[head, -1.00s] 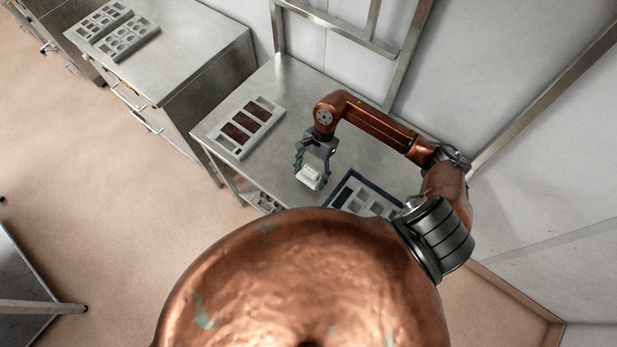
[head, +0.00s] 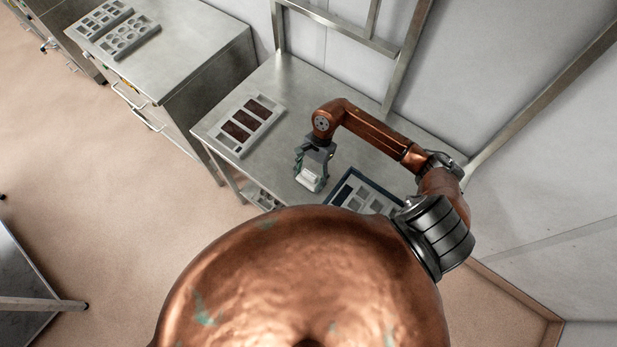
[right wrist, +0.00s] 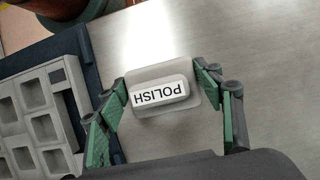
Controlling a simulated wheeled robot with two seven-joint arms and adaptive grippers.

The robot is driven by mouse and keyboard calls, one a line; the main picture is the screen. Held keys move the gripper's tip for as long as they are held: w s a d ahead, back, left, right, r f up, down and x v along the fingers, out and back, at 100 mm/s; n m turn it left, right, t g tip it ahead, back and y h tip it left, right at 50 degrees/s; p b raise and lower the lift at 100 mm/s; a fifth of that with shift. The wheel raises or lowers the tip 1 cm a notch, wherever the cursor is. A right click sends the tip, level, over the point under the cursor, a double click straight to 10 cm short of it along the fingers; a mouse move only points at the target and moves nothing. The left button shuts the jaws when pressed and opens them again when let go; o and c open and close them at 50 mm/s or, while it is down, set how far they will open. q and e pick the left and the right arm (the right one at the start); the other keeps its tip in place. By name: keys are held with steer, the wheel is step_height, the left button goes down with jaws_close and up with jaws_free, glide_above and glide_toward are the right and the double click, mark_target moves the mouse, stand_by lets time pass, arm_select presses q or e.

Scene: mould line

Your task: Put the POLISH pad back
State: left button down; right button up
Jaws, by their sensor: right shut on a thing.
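The POLISH pad (right wrist: 162,78) is a grey block with a raised grip and a white label reading POLISH, upside down in the right wrist view. My right gripper (right wrist: 158,98) is shut on it, with green fingers at both sides. In the head view, the right gripper (head: 312,172) holds the pad (head: 309,180) over the steel table (head: 285,100), left of the blue-edged tray. Whether the pad touches the table cannot be told. My left gripper is not in view.
A dark blue mat or tray (head: 345,187) with a grey compartmented insert (right wrist: 32,112) lies right of the gripper. A grey mould with dark-filled cavities (head: 268,101) lies at the table's left. Two more moulds (head: 130,38) (head: 103,18) rest on a cabinet. Bare table lies between.

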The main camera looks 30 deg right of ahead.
steer(key=shift+f, duration=0.25)
steer(key=o, duration=1.6)
steer(key=shift+c, duration=0.2)
steer(key=shift+r, duration=0.1)
steer(key=shift+r+p, duration=0.4)
steer(key=shift+p, duration=0.05)
steer(key=shift+r+p, duration=0.4)
steer(key=shift+p, duration=0.05)
steer(key=b+v, duration=0.3)
steer(key=v, duration=0.8)
steer(key=shift+r, duration=0.25)
